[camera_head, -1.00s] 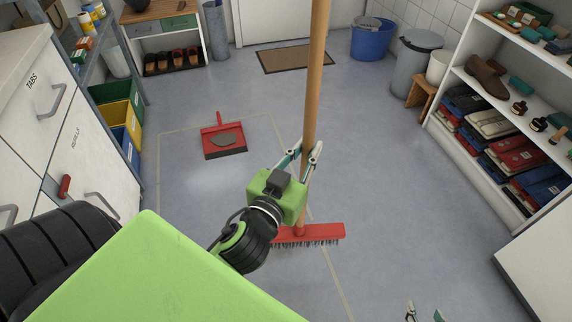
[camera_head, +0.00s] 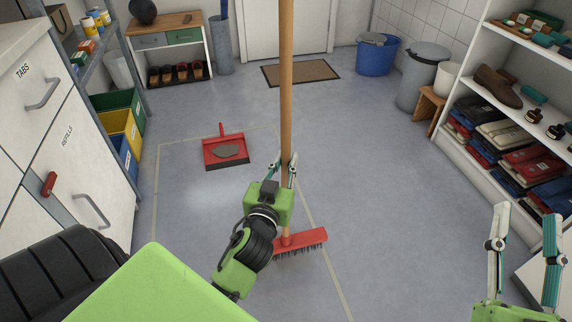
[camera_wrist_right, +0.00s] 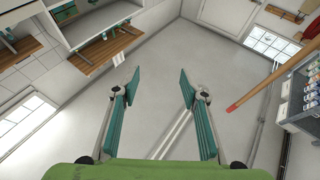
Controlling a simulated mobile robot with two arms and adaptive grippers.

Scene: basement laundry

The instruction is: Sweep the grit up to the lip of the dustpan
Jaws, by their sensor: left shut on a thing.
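A long-handled broom stands nearly upright in the head view, with its wooden handle (camera_head: 286,90) rising out of the top of the picture. Its red head (camera_head: 308,239) with dark bristles is at the floor. My left gripper (camera_head: 287,172) is shut on the lower handle, just above the head. The red dustpan (camera_head: 209,163) lies on the floor farther off and to the left, apart from the broom.
Pale lines (camera_head: 157,195) mark the floor around the dustpan. White drawers (camera_head: 85,150) stand at the left, a loaded shelf (camera_head: 478,120) at the right. A doormat (camera_head: 300,72), a blue bin (camera_head: 375,57) and a grey bin (camera_head: 420,80) are farther back. The middle floor is clear.

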